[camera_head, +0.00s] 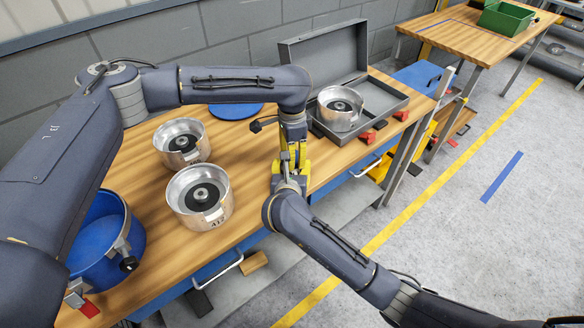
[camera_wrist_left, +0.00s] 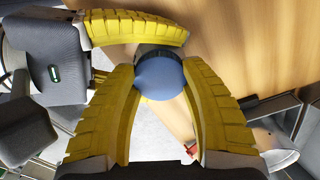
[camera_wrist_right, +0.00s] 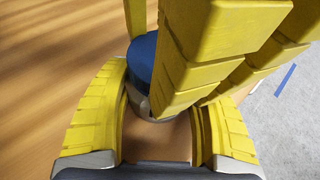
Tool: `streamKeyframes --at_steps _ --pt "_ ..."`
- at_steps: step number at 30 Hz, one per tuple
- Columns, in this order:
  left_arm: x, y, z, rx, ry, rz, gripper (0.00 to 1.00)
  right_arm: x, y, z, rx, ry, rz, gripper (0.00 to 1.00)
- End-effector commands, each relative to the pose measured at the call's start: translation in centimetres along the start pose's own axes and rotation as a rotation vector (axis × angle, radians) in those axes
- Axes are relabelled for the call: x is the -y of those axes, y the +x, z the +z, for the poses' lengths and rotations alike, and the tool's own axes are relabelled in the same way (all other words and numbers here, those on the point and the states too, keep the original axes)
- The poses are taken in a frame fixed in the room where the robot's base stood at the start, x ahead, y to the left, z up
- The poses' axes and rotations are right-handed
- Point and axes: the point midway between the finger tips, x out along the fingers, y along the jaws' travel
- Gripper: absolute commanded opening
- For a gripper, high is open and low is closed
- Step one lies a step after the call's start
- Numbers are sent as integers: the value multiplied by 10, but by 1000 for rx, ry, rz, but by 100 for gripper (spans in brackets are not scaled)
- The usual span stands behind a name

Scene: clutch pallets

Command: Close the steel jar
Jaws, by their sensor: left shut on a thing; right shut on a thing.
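My left gripper (camera_head: 291,152) and my right gripper (camera_head: 289,176) meet close together over the table's front edge. In the left wrist view, the left gripper's yellow fingers are shut around a round blue lid (camera_wrist_left: 160,80) with a dark ridged part beside it. In the right wrist view, the blue lid (camera_wrist_right: 143,58) shows above a grey metal body, seemingly the steel jar (camera_wrist_right: 144,104), between my right gripper's fingers. The left fingers cover much of it. I cannot tell whether the lid is seated on the jar. The fingers hide the jar in the head view.
Two metal pots (camera_head: 182,143) (camera_head: 200,197) stand on the wooden table, and a third (camera_head: 340,108) stands in an open grey case (camera_head: 325,50). A blue bucket (camera_head: 108,248) is at the left. A blue disc (camera_head: 236,110) lies behind. Bare wood lies between pots and grippers.

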Motion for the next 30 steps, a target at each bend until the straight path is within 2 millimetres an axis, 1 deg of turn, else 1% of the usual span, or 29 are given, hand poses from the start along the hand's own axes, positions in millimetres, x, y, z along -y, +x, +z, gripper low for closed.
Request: streamKeyframes --at_steps 3,30 --pt "0 1 0 0 184 2 10 0 0 0 -1 0 0 0" --pt "0 1 0 -1 1618 2 10 0 0 -1 -1 0 0 0"
